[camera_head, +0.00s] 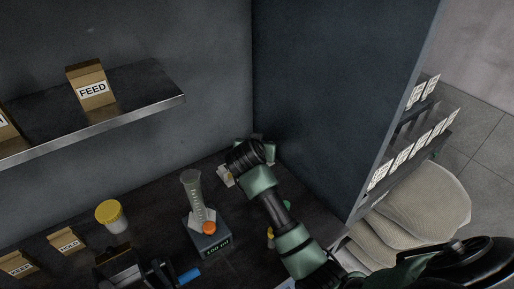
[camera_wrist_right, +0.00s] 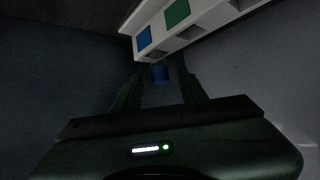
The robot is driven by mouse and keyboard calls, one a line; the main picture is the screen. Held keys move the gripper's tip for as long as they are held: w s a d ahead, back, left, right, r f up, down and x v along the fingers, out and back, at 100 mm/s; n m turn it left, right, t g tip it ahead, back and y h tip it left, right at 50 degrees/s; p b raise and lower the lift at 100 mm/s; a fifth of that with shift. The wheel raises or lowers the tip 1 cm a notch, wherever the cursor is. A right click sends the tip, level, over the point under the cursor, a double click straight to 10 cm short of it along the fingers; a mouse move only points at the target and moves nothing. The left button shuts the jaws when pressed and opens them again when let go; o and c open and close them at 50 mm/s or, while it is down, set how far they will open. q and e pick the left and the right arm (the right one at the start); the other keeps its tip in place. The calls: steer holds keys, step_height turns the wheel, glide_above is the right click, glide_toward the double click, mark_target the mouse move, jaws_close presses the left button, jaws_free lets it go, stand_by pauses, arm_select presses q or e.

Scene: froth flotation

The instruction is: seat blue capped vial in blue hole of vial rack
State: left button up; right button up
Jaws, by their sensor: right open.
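The vial rack (camera_wrist_right: 195,22) is pale, with a blue square and a green square on it, at the top of the right wrist view. Dark openings show along its near side. The blue capped vial (camera_wrist_right: 160,73) shows as a small blue shape just below the blue square. My right gripper (camera_wrist_right: 159,76) is open, with its fingers on either side of the blue shape. How deep the vial sits in a hole is too dark to tell. In the head view my right arm reaches to the back corner, beside the partly hidden pale rack (camera_head: 225,176). My left gripper is not in view.
A scale (camera_head: 208,245) holds a clear cylinder (camera_head: 193,190) and an orange-capped item left of my right arm. A yellow-lidded jar (camera_head: 110,215) stands farther left. The side wall (camera_head: 335,90) is close on the right; a shelf (camera_head: 140,88) overhangs at left.

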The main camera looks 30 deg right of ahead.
steer(key=v, duration=0.9)
steer(key=shift+r, duration=0.15)
steer(key=shift+s, duration=0.1)
